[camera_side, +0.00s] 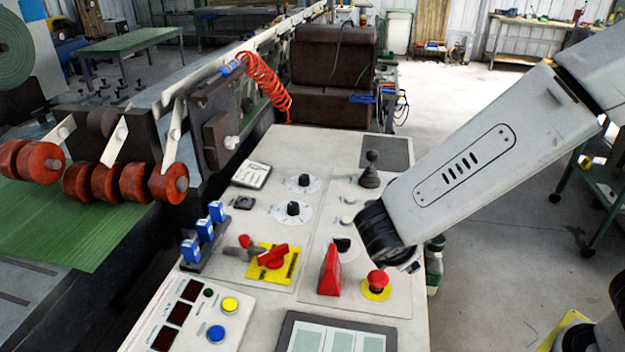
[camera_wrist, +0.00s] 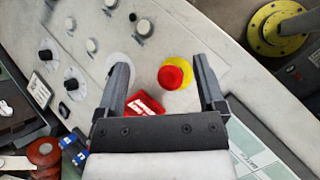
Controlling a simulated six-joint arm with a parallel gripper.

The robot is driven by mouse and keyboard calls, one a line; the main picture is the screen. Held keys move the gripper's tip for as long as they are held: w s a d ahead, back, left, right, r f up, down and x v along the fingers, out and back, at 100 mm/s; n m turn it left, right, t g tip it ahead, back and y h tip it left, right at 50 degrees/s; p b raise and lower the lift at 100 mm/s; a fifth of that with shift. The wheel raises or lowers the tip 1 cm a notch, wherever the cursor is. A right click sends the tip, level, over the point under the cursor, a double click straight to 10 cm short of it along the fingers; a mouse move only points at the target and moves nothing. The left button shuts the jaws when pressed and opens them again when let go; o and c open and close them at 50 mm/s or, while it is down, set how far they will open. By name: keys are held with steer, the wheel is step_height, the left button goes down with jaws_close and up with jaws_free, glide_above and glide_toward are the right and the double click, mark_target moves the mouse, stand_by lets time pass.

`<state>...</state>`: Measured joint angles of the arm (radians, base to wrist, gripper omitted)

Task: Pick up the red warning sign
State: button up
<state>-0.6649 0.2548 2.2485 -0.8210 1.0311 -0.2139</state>
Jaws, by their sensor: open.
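The red warning sign (camera_side: 329,270) stands on the light control panel in the side view, a red wedge left of the red mushroom button (camera_side: 377,280). In the wrist view the sign (camera_wrist: 145,104) shows white lettering and lies near the left finger, partly hidden by the gripper. My gripper (camera_wrist: 162,65) is open, with the fingers wide apart and nothing held. The red button on its yellow ring (camera_wrist: 172,77) appears between the fingers. In the side view my gripper's fingers are mostly hidden behind the wrist.
A red rotary switch on a yellow plate (camera_side: 272,258) sits left of the sign. Black knobs (camera_side: 293,208) and a joystick (camera_side: 370,170) stand farther back. A screen (camera_side: 335,335) lies at the front. Blue-topped switches (camera_side: 204,229) line the left edge.

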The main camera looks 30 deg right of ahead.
mark_target(332, 278)
steer(key=w+a+r+n+t, duration=0.1)
steer(key=a+r+n+t, duration=0.1)
steer(key=a+n+t, duration=0.9)
steer(key=f+g, duration=0.1)
steer(key=f, duration=0.1)
steer(key=a+f+m+g, duration=0.1)
steer(key=f, duration=0.1)
steer(key=a+f+g, duration=0.1)
steer(key=shift+w+f+m+h, duration=0.25)
steer(key=shift+f+m+h, duration=0.05)
steer(key=shift+f+m, duration=0.1)
steer(key=shift+f, duration=0.3)
steer(key=shift+w+d, duration=0.1)
steer(key=shift+d, duration=0.05)
steer(key=shift+x, duration=3.8)
steer(key=shift+d, duration=0.15)
jaws_close()
steer(key=shift+r, duration=0.1)
